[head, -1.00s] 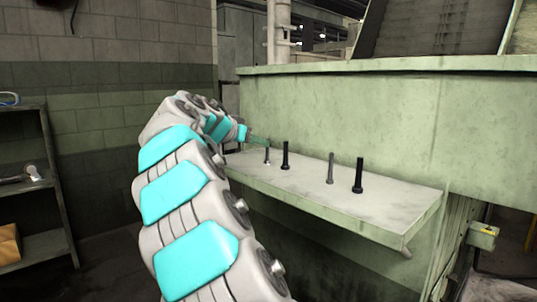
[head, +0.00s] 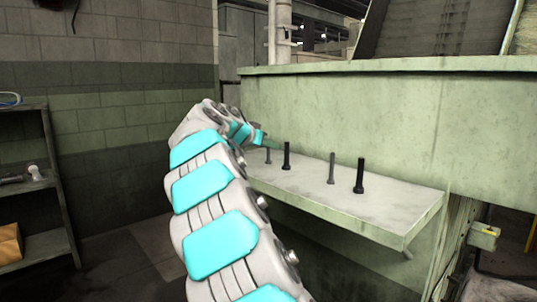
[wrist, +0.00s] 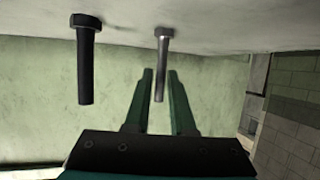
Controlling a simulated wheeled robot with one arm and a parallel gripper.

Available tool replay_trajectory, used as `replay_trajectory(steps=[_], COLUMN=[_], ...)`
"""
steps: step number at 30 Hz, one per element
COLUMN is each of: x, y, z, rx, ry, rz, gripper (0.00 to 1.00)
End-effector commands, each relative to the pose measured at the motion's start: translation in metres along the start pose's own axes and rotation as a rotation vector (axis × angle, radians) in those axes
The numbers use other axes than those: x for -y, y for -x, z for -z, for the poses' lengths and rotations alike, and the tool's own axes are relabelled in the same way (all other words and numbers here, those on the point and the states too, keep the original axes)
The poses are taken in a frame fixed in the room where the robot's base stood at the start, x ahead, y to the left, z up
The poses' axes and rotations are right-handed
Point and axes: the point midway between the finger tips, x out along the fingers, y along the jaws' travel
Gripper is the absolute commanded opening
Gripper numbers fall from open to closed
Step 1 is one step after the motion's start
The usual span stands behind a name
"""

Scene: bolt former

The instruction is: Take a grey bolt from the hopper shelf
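Bolts stand head-down on the hopper shelf (head: 330,200). The far-left grey bolt (head: 268,156) is partly hidden by my gripper (head: 275,144) in the head view. Another grey bolt (head: 331,168) stands farther right. In the wrist view, which is upside down, a grey bolt (wrist: 161,65) appears between the two teal fingers of my gripper (wrist: 160,74). The fingers are open, with a gap on each side of the shaft. I cannot tell how deep the bolt sits between them.
A black bolt (head: 287,156) stands right of the far-left grey one and also shows in the wrist view (wrist: 87,60). A second black bolt (head: 359,176) stands farther right. The green machine wall (head: 340,110) rises behind the shelf. A storage rack (head: 50,180) stands at left.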

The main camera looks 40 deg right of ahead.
Motion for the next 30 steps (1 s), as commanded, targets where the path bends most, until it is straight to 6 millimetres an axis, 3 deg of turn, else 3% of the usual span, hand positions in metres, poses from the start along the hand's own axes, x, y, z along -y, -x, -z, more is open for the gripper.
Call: replay_trajectory(steps=[6, 30], x=[0.0001, -0.0034], y=[0.0, 0.0066], z=[-0.0002, 0.0059], rx=[0.0, 0.0], ry=[0.0, 0.0], rz=[0.0, 0.001], gripper=[0.0, 0.0])
